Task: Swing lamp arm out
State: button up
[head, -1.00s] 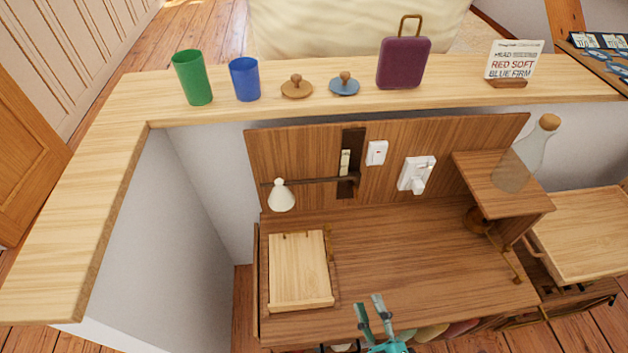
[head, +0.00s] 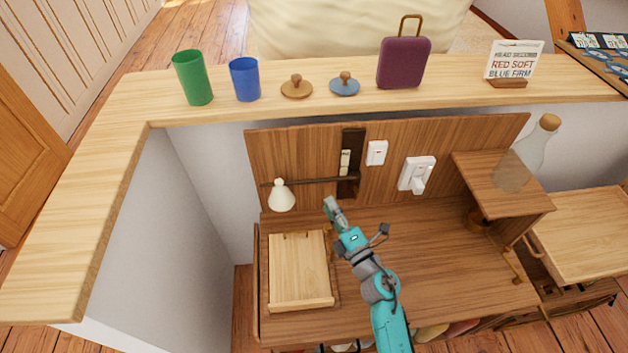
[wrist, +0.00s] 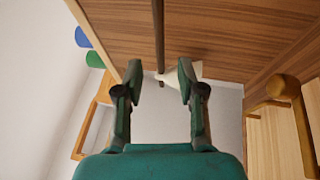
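The lamp arm (head: 318,181) is a thin dark rod lying along the wooden back panel (head: 470,135), running left from a dark upright slot. A white cone-shaped shade (head: 281,196) hangs near its left end. My gripper (head: 331,203) is in front of and below the rod, to the right of the shade. In the wrist view my gripper (wrist: 160,80) is open with nothing held. The rod (wrist: 158,30) runs down the picture beyond the fingers, and the shade (wrist: 166,74) shows between them, partly hidden by the right finger.
White wall plates (head: 376,153) are on the panel. A raised shelf (head: 500,185) with a glass bottle (head: 522,160) stands at right. Cups and other items line the ledge above. The middle desktop is clear.

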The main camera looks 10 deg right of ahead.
aim_at(314, 181)
jog(key=x, duration=0.9)
jog(key=shift+w+a+r, duration=0.1)
jog(key=shift+w, duration=0.15)
jog(key=shift+c, duration=0.2)
grip_shut()
